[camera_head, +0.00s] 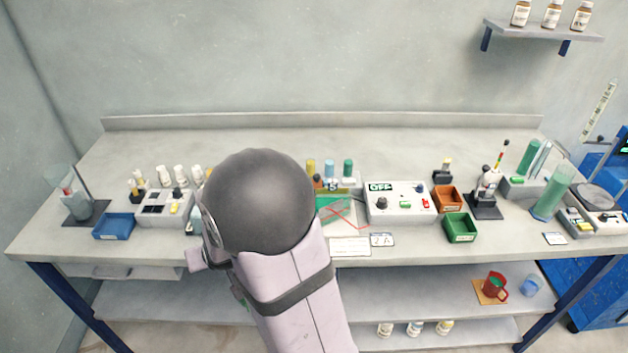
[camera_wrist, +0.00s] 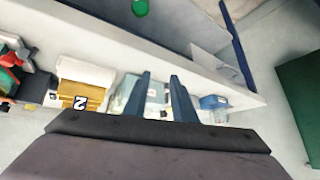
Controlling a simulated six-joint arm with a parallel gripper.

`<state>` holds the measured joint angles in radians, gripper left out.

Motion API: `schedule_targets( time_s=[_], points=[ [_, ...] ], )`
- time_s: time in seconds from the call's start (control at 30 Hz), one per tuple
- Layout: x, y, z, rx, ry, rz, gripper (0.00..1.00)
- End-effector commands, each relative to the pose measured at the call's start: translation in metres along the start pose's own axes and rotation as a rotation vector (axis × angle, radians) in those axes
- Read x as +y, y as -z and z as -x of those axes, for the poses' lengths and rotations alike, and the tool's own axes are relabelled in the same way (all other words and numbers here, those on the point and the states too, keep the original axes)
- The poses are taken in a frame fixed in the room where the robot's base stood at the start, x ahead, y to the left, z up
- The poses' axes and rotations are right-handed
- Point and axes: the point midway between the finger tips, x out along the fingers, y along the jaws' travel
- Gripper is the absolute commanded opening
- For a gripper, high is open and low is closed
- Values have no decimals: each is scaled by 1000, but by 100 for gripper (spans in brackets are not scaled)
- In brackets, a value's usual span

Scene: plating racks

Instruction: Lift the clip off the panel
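A green panel (camera_head: 335,209) lies on the bench just right of my arm in the head view, with thin red lines across its right side. I cannot make out a clip on it for certain. My gripper (camera_wrist: 160,78) shows in the wrist view with its two dark blue fingers apart, and I see nothing held between them. A pale teal box (camera_wrist: 155,92) shows behind and between the fingers. In the head view the gripper is hidden behind my own arm.
A grey control box (camera_head: 400,203) marked OFF stands right of the panel. Orange (camera_head: 447,198) and green (camera_head: 460,228) bins stand farther right, and a blue tray (camera_head: 114,227) at left. The bench's back is clear.

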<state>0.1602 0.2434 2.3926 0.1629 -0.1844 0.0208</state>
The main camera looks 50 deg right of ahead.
Motion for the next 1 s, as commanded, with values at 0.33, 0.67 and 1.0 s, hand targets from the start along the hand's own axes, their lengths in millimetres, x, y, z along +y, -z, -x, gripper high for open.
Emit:
schedule_targets(
  time_s=[0.33,0.67,1.0],
  points=[
    [98,120,-25,551,-191,-184,24],
    [224,115,-5,887,-560,-257,24],
    [272,70,1,876,-770,-265,24]
  ],
)
